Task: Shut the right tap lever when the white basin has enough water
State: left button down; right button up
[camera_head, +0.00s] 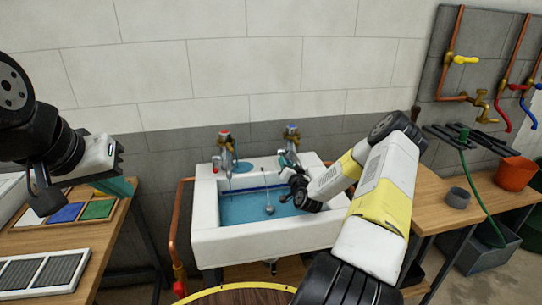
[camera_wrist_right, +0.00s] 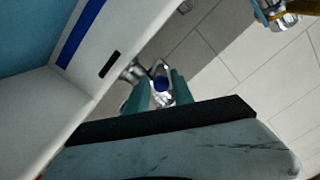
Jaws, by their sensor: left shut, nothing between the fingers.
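The white basin (camera_head: 225,238) stands against the wall with blue water (camera_head: 240,208) in it. The water surface lies a little below a dark blue line (camera_wrist_right: 80,32) on the inner wall. The right tap (camera_head: 292,135) has a blue top, which also shows in the right wrist view (camera_wrist_right: 160,84). My right gripper (camera_head: 291,160) is at this tap. My left gripper (camera_head: 117,187) is shut and empty, left of the basin.
The left tap (camera_head: 226,142) has a red top. A bench (camera_head: 65,238) with coloured tiles and grilles stands at the left. A wooden bench (camera_head: 430,200) at the right carries a grey cup (camera_head: 458,197) and an orange bucket (camera_head: 515,173). Copper pipes with valves hang on the right wall.

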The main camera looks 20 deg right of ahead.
jog(key=s, duration=0.3)
jog(key=shift+s+a+r, duration=0.1)
jog(key=shift+s, duration=0.15)
jog(key=s+a+r+n+g+y, duration=0.1)
jog(key=s+a+r+n+g, duration=0.35)
jog(key=r, duration=0.55)
jog(key=s+a+r+n+g, duration=0.3)
jog(key=s+a+r, duration=0.3)
jog(key=r, duration=0.4)
jog(key=s+a+r+g, duration=0.2)
jog(key=s+a+r, duration=0.1)
jog(key=s, duration=1.1)
jog(key=s+a+r+g+y, duration=0.1)
jog(key=s+r, duration=0.4)
jog(key=s, duration=0.9)
jog(key=shift+s+a+g+y, duration=0.25)
jog(key=shift+a+g, duration=0.2)
jog(key=shift+a, duration=0.5)
